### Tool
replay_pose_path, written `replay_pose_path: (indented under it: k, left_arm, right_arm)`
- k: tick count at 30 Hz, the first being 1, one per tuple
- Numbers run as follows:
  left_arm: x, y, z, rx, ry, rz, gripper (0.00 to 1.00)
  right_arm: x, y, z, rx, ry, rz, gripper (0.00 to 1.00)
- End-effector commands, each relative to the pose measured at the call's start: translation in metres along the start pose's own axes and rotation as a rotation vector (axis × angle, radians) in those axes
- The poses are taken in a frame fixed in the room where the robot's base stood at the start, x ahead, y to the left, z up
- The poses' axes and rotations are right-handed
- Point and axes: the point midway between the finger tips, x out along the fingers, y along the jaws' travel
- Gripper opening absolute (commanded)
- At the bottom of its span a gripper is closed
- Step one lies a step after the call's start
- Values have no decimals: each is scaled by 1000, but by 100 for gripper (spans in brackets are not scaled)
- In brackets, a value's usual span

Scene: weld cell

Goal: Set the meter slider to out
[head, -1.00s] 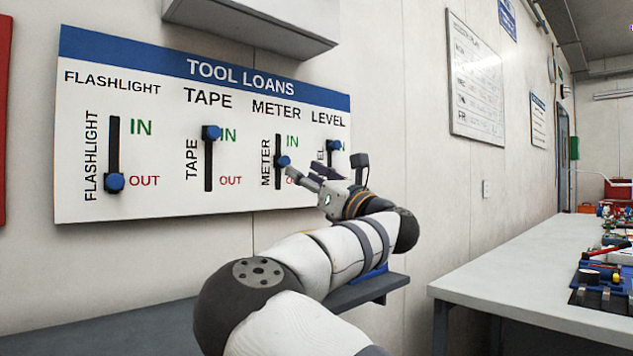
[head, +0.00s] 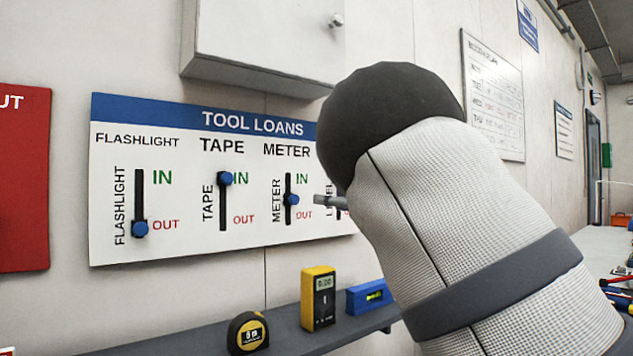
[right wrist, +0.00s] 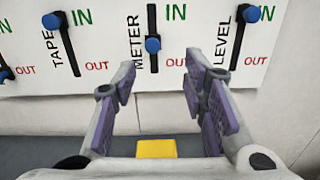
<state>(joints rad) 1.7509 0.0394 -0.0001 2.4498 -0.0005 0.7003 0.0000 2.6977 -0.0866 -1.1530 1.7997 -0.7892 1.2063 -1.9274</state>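The meter slider's blue knob (head: 292,199) sits about midway along its black vertical slot, between the green IN above and the red OUT below. In the right wrist view the same knob (right wrist: 152,45) is a little below the middle of its slot. My right gripper (right wrist: 160,68) is open and empty, its purple-padded fingers spread just below the knob and apart from it. In the head view my right arm hides most of this gripper; a fingertip shows right of the knob. My left gripper is not in view.
The white tool loans board (head: 110,185) also has flashlight (head: 140,229), tape (head: 225,178) and level (right wrist: 248,14) sliders beside the meter. A shelf (head: 180,345) below holds a tape measure (head: 247,333), yellow meter (head: 318,298) and blue level (head: 368,297). A cabinet (head: 262,45) hangs above.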

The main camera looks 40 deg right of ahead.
Motion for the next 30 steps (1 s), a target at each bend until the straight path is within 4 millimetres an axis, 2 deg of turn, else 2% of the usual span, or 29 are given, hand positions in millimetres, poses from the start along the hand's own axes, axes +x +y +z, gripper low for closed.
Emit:
replay_pose_path:
  k: [1,4,7,12,15,18,22,29,30]
  left_arm:
    - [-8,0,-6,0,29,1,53]
    - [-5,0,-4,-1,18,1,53]
    - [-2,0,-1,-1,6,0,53]
    - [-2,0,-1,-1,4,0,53]
    - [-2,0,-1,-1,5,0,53]
    - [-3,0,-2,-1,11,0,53]
    - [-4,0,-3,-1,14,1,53]
    - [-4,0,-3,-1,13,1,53]
    - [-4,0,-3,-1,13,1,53]
  right_arm:
    - [-6,5,15,-15,-4,17,40]
    - [8,10,3,-36,30,28,40]
    - [33,10,-5,-36,40,29,40]
    - [78,11,-7,-35,38,27,40]
    - [99,11,-7,-35,36,27,40]
    - [112,11,-6,-34,35,26,40]
    - [121,12,-6,-33,34,25,40]
    - [122,12,-6,-32,35,25,40]
    - [122,12,-6,-32,35,25,33]
